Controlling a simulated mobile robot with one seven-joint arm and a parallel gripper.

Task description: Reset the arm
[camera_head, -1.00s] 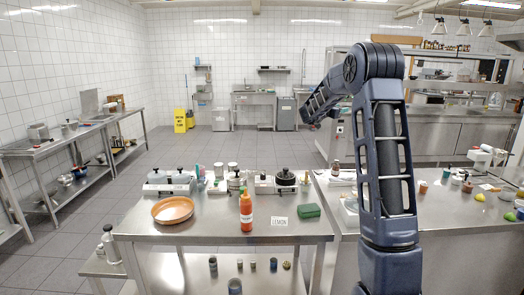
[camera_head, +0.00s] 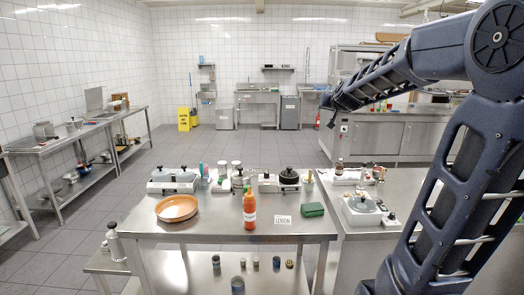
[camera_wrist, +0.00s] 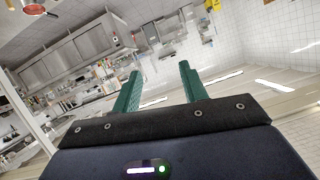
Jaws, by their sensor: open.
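My gripper shows in the wrist view (camera_wrist: 160,92), with its two green fingers spread apart and nothing between them. In the head view my dark blue arm rises on the right, and its forearm reaches left and down over the far counter area. The fingers are not clearly visible in the head view. The arm's end is in the air, well above and behind the steel table (camera_head: 190,228), touching nothing that I can see.
A second counter with a scale (camera_head: 365,208) stands right. A yellow floor sign (camera_head: 184,119) stands at the back. The middle floor is clear.

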